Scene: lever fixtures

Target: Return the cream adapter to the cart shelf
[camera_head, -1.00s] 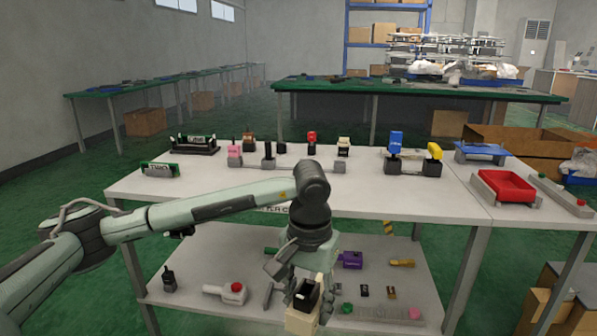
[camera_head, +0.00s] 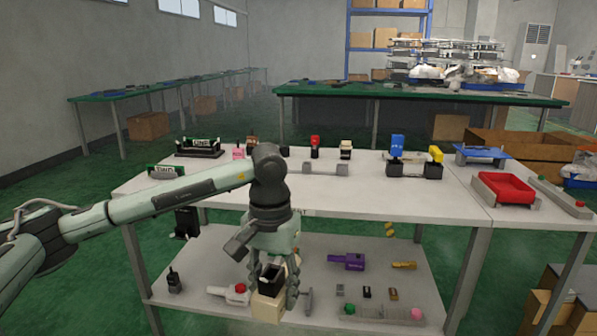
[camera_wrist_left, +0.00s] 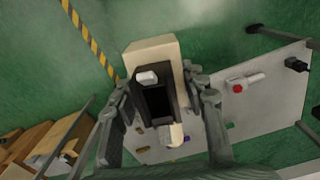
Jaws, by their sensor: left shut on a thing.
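The cream adapter (camera_head: 268,309) is a cream block with a black socket-like part. My left gripper (camera_head: 272,282) is shut on it and holds it in front of the lower cart shelf (camera_head: 210,262). In the left wrist view the adapter (camera_wrist_left: 150,52) sits between the two fingers (camera_wrist_left: 160,105), with its black part facing the camera. The grey shelf also shows there (camera_wrist_left: 262,112), beyond the adapter. I cannot tell the gap between adapter and shelf. My right gripper is not in view.
On the shelf lie a black part (camera_head: 174,281), a red-knobbed grey piece (camera_head: 238,291), a purple block (camera_head: 348,261), a yellow piece (camera_head: 403,265) and a strip with green and pink ends (camera_head: 385,313). The tabletop (camera_head: 350,195) above holds several fixtures. Bare shelf shows at the back left.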

